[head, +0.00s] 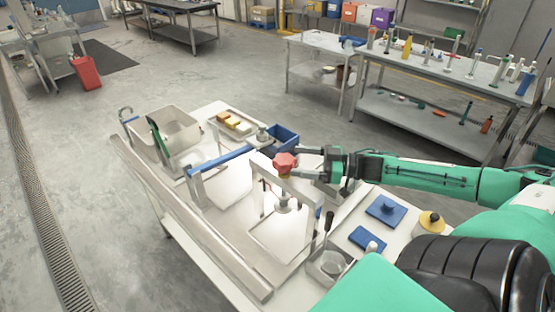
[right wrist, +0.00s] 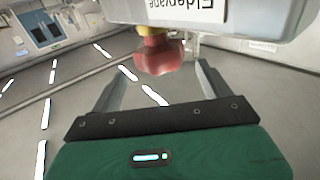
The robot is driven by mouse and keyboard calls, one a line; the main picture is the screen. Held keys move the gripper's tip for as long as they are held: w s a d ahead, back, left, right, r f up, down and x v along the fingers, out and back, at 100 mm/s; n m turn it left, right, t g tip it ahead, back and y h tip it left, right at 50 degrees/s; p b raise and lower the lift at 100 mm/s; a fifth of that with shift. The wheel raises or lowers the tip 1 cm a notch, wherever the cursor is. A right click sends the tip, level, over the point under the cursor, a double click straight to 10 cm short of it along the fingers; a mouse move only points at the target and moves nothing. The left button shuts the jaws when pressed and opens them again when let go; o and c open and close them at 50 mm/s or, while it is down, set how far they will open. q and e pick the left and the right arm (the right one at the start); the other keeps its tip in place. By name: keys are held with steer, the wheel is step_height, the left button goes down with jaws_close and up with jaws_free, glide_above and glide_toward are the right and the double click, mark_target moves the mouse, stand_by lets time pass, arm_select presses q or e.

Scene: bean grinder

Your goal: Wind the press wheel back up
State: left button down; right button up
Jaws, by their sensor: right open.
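The red press wheel (head: 285,165) sits on top of a pale upright press frame (head: 301,186) on the work table. A round press part (head: 283,206) hangs below it inside the frame. My right gripper (head: 303,162) comes in from the right at wheel height, its fingers pointing at the wheel. In the right wrist view the wheel (right wrist: 158,56) shows red with a yellow collar, ahead of and between the two spread fingers (right wrist: 161,72). I see no clear contact. The right gripper is open. My left gripper is not in view.
A blue bar (head: 220,160), a blue bin (head: 284,137) and a white bin (head: 167,132) stand left of and behind the press. A black-handled lever (head: 329,222) rises near the frame.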

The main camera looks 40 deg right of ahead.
mark_target(278, 158)
steer(key=shift+b+x, duration=0.5)
steer(key=shift+x, duration=3)
steer(key=c, duration=1)
